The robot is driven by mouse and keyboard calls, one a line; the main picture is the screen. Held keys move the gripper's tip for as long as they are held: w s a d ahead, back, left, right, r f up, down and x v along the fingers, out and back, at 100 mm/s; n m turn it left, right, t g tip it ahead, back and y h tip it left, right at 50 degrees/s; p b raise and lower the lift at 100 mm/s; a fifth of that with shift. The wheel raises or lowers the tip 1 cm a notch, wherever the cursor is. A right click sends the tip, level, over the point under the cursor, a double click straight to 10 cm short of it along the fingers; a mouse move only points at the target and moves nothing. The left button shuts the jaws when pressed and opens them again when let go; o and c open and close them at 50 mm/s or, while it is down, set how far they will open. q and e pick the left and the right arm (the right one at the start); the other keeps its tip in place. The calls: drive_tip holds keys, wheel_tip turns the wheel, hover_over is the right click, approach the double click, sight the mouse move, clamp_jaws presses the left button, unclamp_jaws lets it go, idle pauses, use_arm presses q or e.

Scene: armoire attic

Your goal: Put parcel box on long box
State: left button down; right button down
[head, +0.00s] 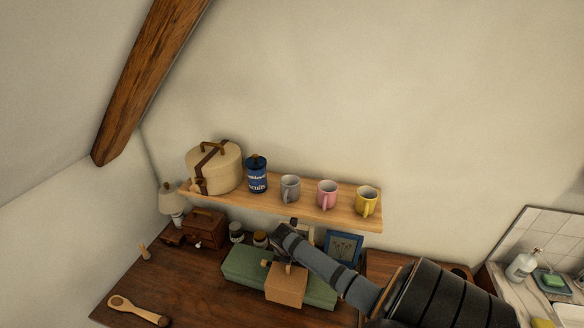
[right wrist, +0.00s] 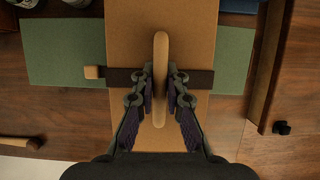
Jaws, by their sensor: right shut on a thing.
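The parcel box (head: 286,287) is a tan cardboard-coloured box with a pale upright handle, seen from above in the right wrist view (right wrist: 130,35). My right gripper (head: 286,262) is shut on that handle, with one finger on each side of it in the right wrist view (right wrist: 161,85). The long box (head: 243,265) is green and lies on the wooden top; it shows on both sides of the parcel box in the right wrist view (right wrist: 55,50). The parcel box overlaps the long box's front in the head view. I cannot tell whether they touch. My left gripper is not in view.
A wall shelf (head: 340,217) above holds a round case (head: 214,167), a blue tin (head: 256,174) and several mugs. Behind the long box are jars (head: 237,232) and a framed picture (head: 343,249).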

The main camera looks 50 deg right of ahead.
drive_tip(key=shift+s+a+f, duration=0.1)
drive_tip(key=shift+s+f, duration=0.05)
drive_tip(key=shift+s, duration=0.15)
drive_tip(key=c, duration=1.7)
unclamp_jaws()
drive_tip(key=shift+s+a, duration=0.1)
drive_tip(key=shift+s, duration=0.15)
drive_tip(key=o, duration=0.3)
drive_tip(key=shift+s+a+r, duration=0.15)
drive_tip(key=shift+s+r, duration=0.05)
drive_tip(key=shift+r, duration=0.1)
drive_tip(key=shift+w, duration=0.1)
drive_tip(key=shift+w+f, duration=0.1)
drive_tip(key=shift+w, duration=0.1)
drive_tip(key=shift+r, duration=0.4)
drive_tip(key=v, duration=0.3)
drive_tip(key=shift+s+r, duration=0.15)
drive_tip(key=shift+r, duration=0.25)
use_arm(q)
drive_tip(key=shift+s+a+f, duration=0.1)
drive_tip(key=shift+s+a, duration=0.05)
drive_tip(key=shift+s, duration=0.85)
use_arm(e)
drive_tip(key=v, duration=0.7)
drive_tip(key=shift+a, duration=0.3)
